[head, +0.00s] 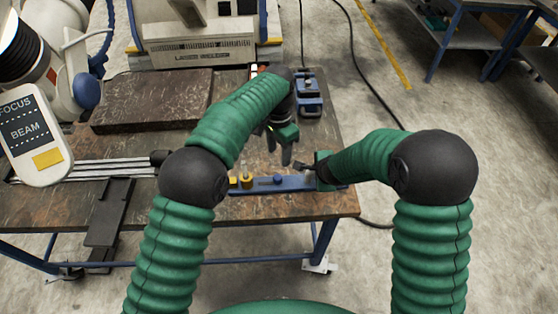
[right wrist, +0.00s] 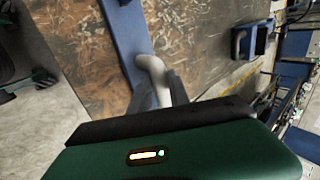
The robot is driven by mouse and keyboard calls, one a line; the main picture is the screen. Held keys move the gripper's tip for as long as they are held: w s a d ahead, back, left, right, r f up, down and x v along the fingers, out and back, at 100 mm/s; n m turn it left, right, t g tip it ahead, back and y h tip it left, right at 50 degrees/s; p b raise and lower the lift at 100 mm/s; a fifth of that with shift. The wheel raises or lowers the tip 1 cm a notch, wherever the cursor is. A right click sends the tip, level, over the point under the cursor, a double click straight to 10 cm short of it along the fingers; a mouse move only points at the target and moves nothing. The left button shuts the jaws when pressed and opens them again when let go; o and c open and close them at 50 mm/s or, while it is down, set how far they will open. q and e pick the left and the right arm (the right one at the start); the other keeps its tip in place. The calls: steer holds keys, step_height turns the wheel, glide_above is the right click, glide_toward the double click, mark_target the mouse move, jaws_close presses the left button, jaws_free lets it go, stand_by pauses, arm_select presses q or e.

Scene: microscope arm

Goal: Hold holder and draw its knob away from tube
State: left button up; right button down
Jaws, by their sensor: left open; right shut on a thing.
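A long blue bar (head: 300,184), which looks like the holder, lies near the table's front edge. A yellow piece (head: 247,181) and a blue round knob (head: 278,180) stand on it. My right gripper (head: 304,167) is at the bar's right end. In the right wrist view its fingers (right wrist: 158,92) are shut on a pale bent piece (right wrist: 150,65) beside the blue bar (right wrist: 126,40); I cannot tell if this is the holder's knob. My left gripper (head: 286,157) points down, open and empty, just behind the bar. I cannot pick out the tube with certainty.
A blue clamp-like fixture (head: 308,97) stands farther back on the brown table (head: 235,212). A dark slab (head: 150,97) lies at the back left. Metal rails (head: 110,170) and a black plate (head: 108,212) are at the left. A laser welder (head: 200,48) stands behind.

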arm_select(q)
steer(key=shift+r, duration=0.1)
arm_select(e)
steer(key=shift+r, duration=0.1)
steer(key=c, duration=1.1)
jaws_free()
steer(key=shift+c, duration=0.2)
